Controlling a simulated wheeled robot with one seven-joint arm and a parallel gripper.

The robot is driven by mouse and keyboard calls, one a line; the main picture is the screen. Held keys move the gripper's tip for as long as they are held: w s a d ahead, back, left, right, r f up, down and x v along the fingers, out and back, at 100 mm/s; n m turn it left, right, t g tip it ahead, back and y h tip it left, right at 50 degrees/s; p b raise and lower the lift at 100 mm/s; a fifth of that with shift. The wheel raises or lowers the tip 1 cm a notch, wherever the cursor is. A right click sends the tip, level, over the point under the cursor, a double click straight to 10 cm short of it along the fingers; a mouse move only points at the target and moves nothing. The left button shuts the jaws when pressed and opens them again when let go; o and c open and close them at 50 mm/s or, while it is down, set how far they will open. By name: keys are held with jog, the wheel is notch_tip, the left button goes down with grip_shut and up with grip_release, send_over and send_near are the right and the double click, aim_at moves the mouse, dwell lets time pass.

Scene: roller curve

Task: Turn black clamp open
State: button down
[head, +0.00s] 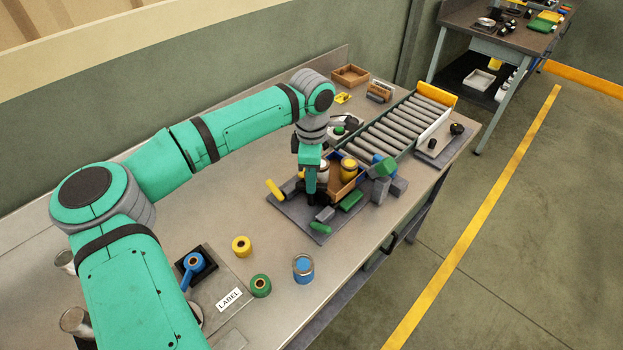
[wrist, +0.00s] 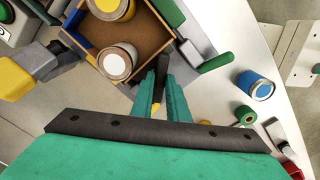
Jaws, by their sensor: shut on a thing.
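My gripper (head: 310,194) points down beside the near side of an open box, on a dark grey plate. In the wrist view its two green fingers (wrist: 161,84) are close together around a narrow dark piece, which looks like the black clamp's handle (wrist: 160,74). The fingers hide most of the clamp, so how far it is turned cannot be told. A yellow clamp (head: 275,189) lies to the left in the head view, and a green clamp (head: 351,200) lies to the right. The box (wrist: 150,38) holds a white-topped can (wrist: 117,62) and a yellow can (head: 348,167).
A roller conveyor (head: 405,128) runs from behind the box toward the back right. Grey and green blocks (head: 381,185) stand at the box's right. Yellow, green and blue rolls or cans (head: 303,268) stand on the near bench, with bare bench between.

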jog(key=m, duration=0.4)
jog(key=shift+r+m, duration=0.1)
jog(key=shift+m, duration=0.2)
jog(key=shift+d+m, duration=0.1)
jog(key=shift+m, duration=1.5)
jog(key=c, duration=1.7)
grip_release()
notch_tip(320, 180, up, 11)
jog(key=shift+f, duration=0.1)
